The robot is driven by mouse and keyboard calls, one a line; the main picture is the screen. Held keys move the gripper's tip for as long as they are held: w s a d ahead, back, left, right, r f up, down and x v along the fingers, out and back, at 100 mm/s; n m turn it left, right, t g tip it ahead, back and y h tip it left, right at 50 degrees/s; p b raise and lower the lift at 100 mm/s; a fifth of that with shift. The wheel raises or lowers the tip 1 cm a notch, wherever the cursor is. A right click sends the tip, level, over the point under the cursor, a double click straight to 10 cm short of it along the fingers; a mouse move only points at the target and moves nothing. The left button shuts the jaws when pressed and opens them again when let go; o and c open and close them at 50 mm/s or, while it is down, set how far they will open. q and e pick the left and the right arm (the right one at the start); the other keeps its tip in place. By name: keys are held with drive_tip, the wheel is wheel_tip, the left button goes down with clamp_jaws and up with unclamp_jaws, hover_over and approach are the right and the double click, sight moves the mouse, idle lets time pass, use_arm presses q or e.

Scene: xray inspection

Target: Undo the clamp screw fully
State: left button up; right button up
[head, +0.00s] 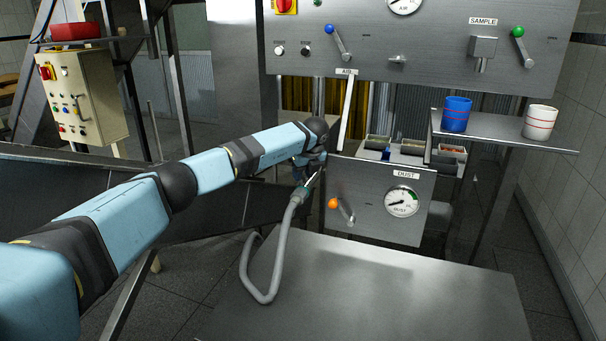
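My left arm comes in from the left, and its gripper (312,172) is at the left edge of the DUST panel (382,200). The wrist hides most of the fingers, so I cannot tell if they are open or shut. A grey hose (279,255) with a dark greenish end piece (308,187) runs up to the gripper. I cannot tell if the gripper holds it. I cannot make out the clamp screw for sure; it may be hidden behind the wrist. My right gripper is not in view.
The DUST panel has a gauge (401,201) and an orange-knobbed lever (341,208). A bare steel table (370,295) is in front. An upper panel (425,45) has levers. A blue cup (457,114) and white cup (540,122) stand on a right shelf (500,138).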

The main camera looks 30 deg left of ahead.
use_arm(q)
drive_tip(key=b+v, duration=0.1)
drive_tip(key=v, duration=1.2)
drive_tip(key=shift+r, duration=0.25)
drive_tip(key=shift+d, duration=0.15)
